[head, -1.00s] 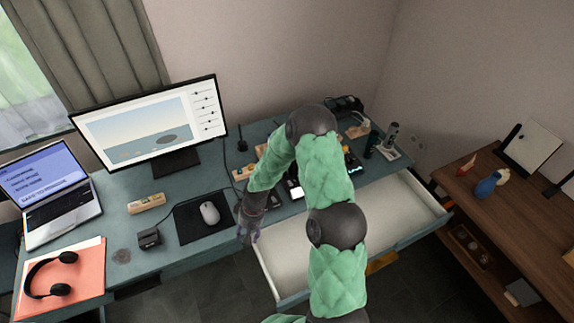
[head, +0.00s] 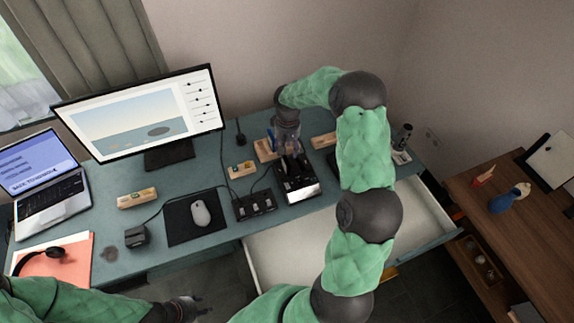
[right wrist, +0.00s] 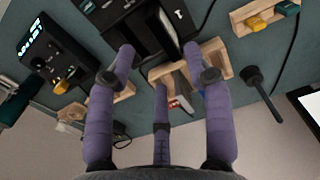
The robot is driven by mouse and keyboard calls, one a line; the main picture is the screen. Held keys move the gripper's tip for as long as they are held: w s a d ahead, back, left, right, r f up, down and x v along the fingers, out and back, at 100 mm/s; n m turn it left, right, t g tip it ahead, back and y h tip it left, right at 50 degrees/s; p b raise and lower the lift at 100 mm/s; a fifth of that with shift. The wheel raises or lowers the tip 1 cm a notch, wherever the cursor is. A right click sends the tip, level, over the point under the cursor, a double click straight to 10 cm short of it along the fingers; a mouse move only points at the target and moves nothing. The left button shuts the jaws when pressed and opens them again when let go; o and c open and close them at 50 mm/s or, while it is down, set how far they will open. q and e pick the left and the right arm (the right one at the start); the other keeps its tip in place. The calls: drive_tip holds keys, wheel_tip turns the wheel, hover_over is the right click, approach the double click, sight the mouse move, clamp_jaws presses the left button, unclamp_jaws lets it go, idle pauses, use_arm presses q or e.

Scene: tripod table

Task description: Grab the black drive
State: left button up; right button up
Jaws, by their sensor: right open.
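A black dock (head: 297,185) with a bright front stands on the desk, with upright black slabs on it. One upright black block, which looks like the black drive (right wrist: 150,38), lies between and beyond the fingertips of my right gripper (right wrist: 160,58) in the right wrist view. These purple fingers are spread, and I see no clear grip on the block. In the head view my right gripper (head: 287,150) points down over the back of the dock and hides part of it. My left gripper (head: 194,306) is low in the head view, away from the dock; its finger opening is unclear.
Wooden blocks (head: 240,169) stand around the dock, one close to my right fingers in the wrist view. A black power strip (head: 254,204), cables and a mouse (head: 201,213) are to the left. An open drawer (head: 290,250) juts out in front of the desk.

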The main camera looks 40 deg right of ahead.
sight(287, 161)
wheel_tip(287, 161, down, 4)
drive_tip(key=shift+f, duration=0.2)
wheel_tip(287, 161, down, 4)
drive_tip(key=shift+w+r+b, duration=0.1)
drive_tip(key=shift+w+b, duration=0.05)
drive_tip(key=shift+b, duration=0.45)
clamp_jaws()
